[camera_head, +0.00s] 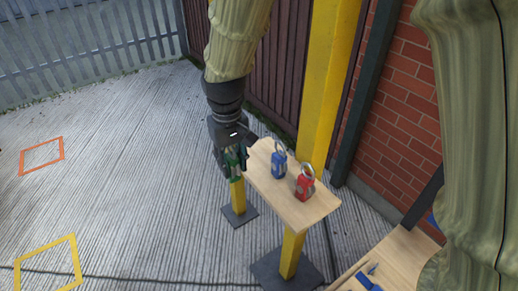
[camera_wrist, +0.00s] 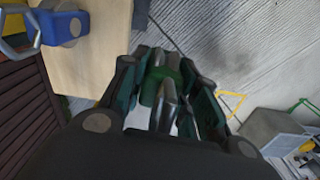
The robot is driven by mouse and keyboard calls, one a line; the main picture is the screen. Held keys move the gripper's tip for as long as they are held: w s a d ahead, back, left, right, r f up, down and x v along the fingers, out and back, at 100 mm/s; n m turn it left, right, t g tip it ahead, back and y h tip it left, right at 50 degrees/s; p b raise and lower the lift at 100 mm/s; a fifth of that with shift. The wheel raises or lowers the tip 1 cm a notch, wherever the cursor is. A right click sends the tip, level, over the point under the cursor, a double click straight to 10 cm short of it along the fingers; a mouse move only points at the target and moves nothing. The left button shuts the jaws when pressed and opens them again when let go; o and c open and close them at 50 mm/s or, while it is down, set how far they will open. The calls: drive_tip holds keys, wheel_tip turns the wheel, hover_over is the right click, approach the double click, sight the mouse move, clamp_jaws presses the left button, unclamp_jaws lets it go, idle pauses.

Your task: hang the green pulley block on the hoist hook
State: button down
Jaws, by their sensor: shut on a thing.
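My gripper (camera_head: 232,160) is at the left end of a wooden bench top, with its fingers pointing down. It is shut on the green pulley block, which shows as a green piece between the fingers in the wrist view (camera_wrist: 163,85). My fingers hide most of the block, and I cannot tell whether it touches the bench. A blue pulley block (camera_head: 279,163) and a red pulley block (camera_head: 305,184) stand upright on the bench, each with a metal ring on top. The blue one also shows in the wrist view (camera_wrist: 62,27). I cannot make out the hoist hook.
The bench top (camera_head: 312,212) rests on yellow posts. A thick yellow column (camera_head: 325,85) and a brick wall (camera_head: 405,110) stand behind it. A second wooden surface (camera_head: 405,262) is at lower right. The paved floor (camera_head: 120,160) at left is open, with orange and yellow outlines.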

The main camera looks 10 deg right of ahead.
drive_tip(key=w+d+f+p, duration=0.1)
drive_tip(key=w+d, duration=0.2)
drive_tip(key=w+d+f+p, duration=0.1)
drive_tip(key=w+d+p, duration=0.1)
drive_tip(key=w+d, duration=0.1)
drive_tip(key=w+d+f+p, duration=0.1)
drive_tip(key=w+d+p, duration=0.1)
drive_tip(key=w+d, duration=0.1)
drive_tip(key=shift+w+d+f, duration=0.1)
drive_tip(key=shift+w+d, duration=0.25)
drive_tip(key=shift+w, duration=0.35)
drive_tip(key=shift+a+f+p, duration=0.1)
drive_tip(key=shift+f+p, duration=0.5)
drive_tip(key=shift+p, duration=0.05)
drive_tip(key=shift+f, duration=0.3)
drive_tip(key=c, duration=1.1)
unclamp_jaws()
drive_tip(key=shift+f+b, duration=0.1)
drive_tip(key=shift+b, duration=0.4)
